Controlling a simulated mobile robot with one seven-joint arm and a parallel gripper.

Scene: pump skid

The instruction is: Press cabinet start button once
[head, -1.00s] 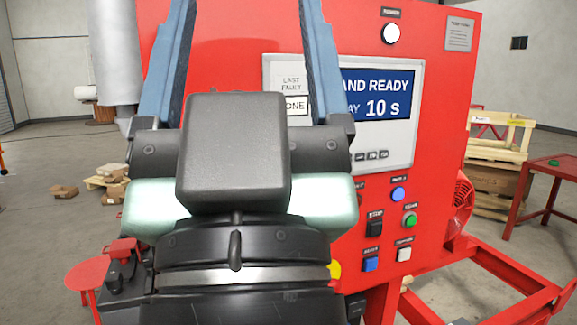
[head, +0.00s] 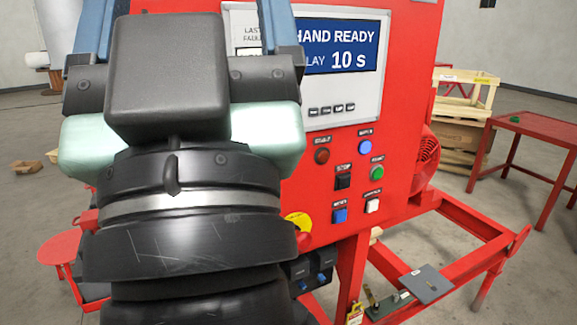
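The red cabinet (head: 400,60) faces me with a screen panel (head: 340,50) reading "HAND READY" and "10 s". Below the panel is a group of buttons. A round green button (head: 377,172) sits at their right side; its small label looks like "START", though it is blurred. My gripper (head: 186,12) is in front of the cabinet's left part, left of the green button and apart from it. My gripper and wrist hide the panel's left part.
A yellow-and-red knob (head: 298,222) is lower left. Red frame rails (head: 465,226) jut out at right.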

